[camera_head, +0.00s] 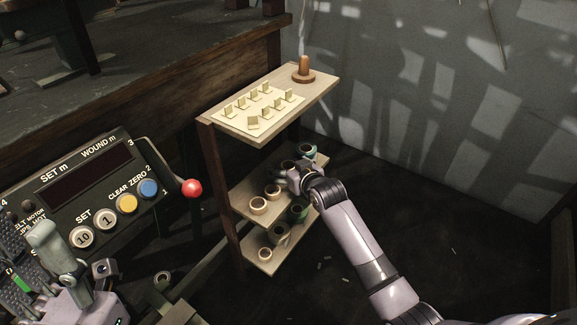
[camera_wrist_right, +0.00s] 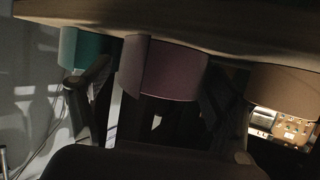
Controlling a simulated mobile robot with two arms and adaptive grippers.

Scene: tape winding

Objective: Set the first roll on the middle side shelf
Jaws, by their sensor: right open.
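The side shelf stands right of centre in the head view, and its middle board (camera_head: 240,197) carries several rolls. My right gripper (camera_head: 293,174) reaches over that board from the right and is open. In the right wrist view, a purple-brown roll (camera_wrist_right: 168,68) stands against the board between the spread dark fingers (camera_wrist_right: 158,95). A teal roll (camera_wrist_right: 85,50) is to its left and a tan roll (camera_wrist_right: 285,88) to its right. Pale rolls (camera_head: 258,205) sit at the front of the middle board. I cannot tell which is the first roll. My left gripper (camera_head: 50,255) is at lower left, its jaws unclear.
The top board (camera_head: 320,90) holds a tray of small tan pieces (camera_head: 262,110) and a wooden spindle (camera_head: 304,72). The bottom board (camera_head: 262,262) holds more rolls. A control panel (camera_head: 75,185) with a red-knobbed lever (camera_head: 192,187) stands left. The floor right of the shelf is mostly open.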

